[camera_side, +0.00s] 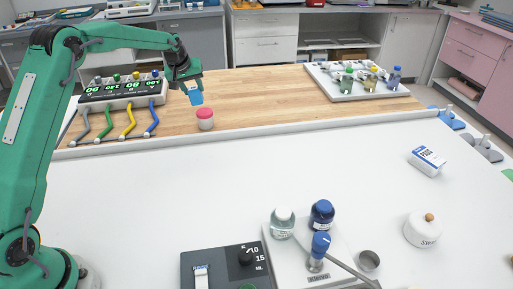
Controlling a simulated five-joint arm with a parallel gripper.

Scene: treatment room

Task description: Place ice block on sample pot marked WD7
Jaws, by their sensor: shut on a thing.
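My gripper (190,86) is at the upper left, above the wooden part of the table. It is shut on a small light-blue block (196,98), which I take to be the ice block. The block is held tilted in the air. A white pot with a red-pink lid (205,118) stands just below and slightly right of the block. A gap seems to show between block and lid. No WD7 mark is legible on this pot, so I cannot tell if it is the sample pot.
A device with green displays and coloured cables (122,92) stands left of the gripper. A white tray (340,92) with several small bottles is at the back right. Bottles, a white jar (422,229) and a box (427,160) stand in front. The middle white surface is clear.

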